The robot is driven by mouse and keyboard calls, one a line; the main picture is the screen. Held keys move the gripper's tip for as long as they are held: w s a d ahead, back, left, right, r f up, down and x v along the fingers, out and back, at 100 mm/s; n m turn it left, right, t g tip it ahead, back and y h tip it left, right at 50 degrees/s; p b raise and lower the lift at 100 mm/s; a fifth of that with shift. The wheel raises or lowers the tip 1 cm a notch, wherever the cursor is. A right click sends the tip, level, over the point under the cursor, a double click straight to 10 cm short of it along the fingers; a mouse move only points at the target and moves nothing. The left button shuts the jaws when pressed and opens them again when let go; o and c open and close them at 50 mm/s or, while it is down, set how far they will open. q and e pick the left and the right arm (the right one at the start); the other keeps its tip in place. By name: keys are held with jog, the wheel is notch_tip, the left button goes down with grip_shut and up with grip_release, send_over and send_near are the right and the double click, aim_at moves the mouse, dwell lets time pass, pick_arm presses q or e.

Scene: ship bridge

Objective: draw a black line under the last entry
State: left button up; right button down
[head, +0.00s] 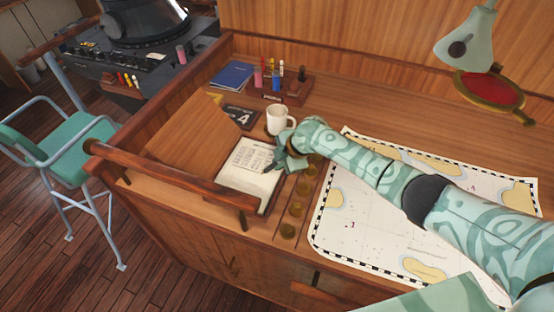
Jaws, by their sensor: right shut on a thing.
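An open logbook (250,188) lies on the chart desk, left of the middle. Its upper page carries rows of dark writing and its lower part looks blank. My right gripper (277,166) is over the right edge of the book, its fingers pointing down and left. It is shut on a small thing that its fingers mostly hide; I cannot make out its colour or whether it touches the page. A pen holder (298,92) with several coloured markers stands at the back of the desk. My left gripper is out of view.
A white mug (279,119) stands close behind my right gripper. A sea chart (375,235) covers the desk to the right, under my arm. A wooden rail (170,178) runs along the front left of the book. A lamp (470,40) hangs at the upper right.

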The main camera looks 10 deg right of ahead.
jog(key=shift+s+d, duration=0.15)
jog(key=shift+d, duration=0.05)
jog(key=shift+s+d+p, duration=0.3)
jog(key=shift+d+p, duration=0.05)
jog(key=shift+d, duration=0.05)
dwell(0.4)
jog(key=shift+s+d+p, duration=0.3)
jog(key=shift+d+p, duration=0.05)
jog(key=shift+d, duration=0.15)
jog(key=shift+s+d+p, duration=0.35)
jog(key=shift+d, duration=0.1)
dwell(0.4)
